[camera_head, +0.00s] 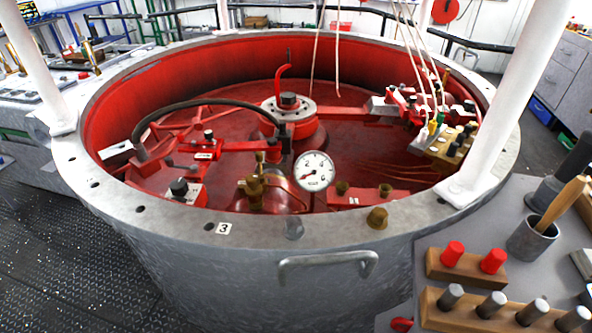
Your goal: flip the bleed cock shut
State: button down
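A brass valve-like fitting (256,184) stands inside the near rim of the big round tub, just left of a white dial gauge (313,171). It looks like the bleed cock, but I cannot be sure. A short brass stem rises upright from its top; I cannot make out a lever or whether it is open or shut. The gauge has a red needle. My gripper is not in view, and nothing touches the brass fitting.
The tub's grey rim (160,212) surrounds red machinery. A black hose (205,103) arches over its left side. White posts (508,100) rise from the rim. A workbench with wooden peg blocks (467,268) stands at lower right. The riveted floor (60,255) at left is clear.

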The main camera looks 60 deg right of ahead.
aim_at(259, 154)
jog(key=z, duration=2.05)
